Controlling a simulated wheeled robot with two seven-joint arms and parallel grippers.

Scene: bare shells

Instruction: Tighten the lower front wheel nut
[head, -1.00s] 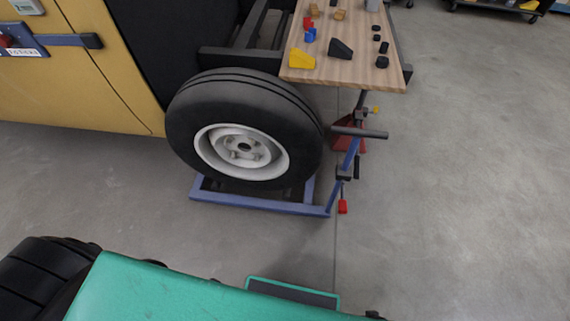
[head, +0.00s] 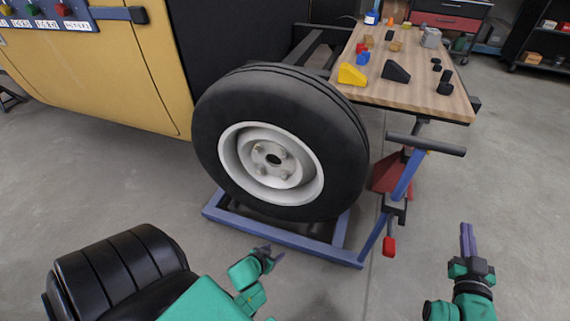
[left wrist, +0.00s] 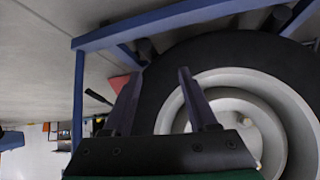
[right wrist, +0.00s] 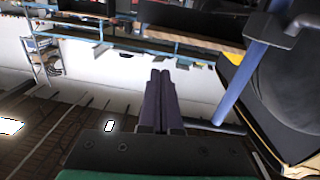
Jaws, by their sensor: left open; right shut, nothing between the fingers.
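The wheel (head: 345,130) is a black tyre with a pale grey rim (head: 235,170), mounted at the side of the yellow vehicle. Several wheel nuts (head: 284,175) ring its hub; I cannot tell from their look how tight they are. My left gripper (head: 275,253) is open and empty, low in front of the wheel and below the rim. In the left wrist view its spread fingers (left wrist: 160,72) overlap the tyre and rim, with the nuts partly hidden by the gripper. My right gripper (head: 467,240) is shut and empty, out to the right; its closed fingers show in the right wrist view (right wrist: 160,75).
A blue frame (head: 290,240) lies under the wheel. A blue stand with a dark crossbar (head: 425,144) rises between the wheel and my right gripper. A wooden bench (head: 425,98) with blocks is behind. The floor at right is clear.

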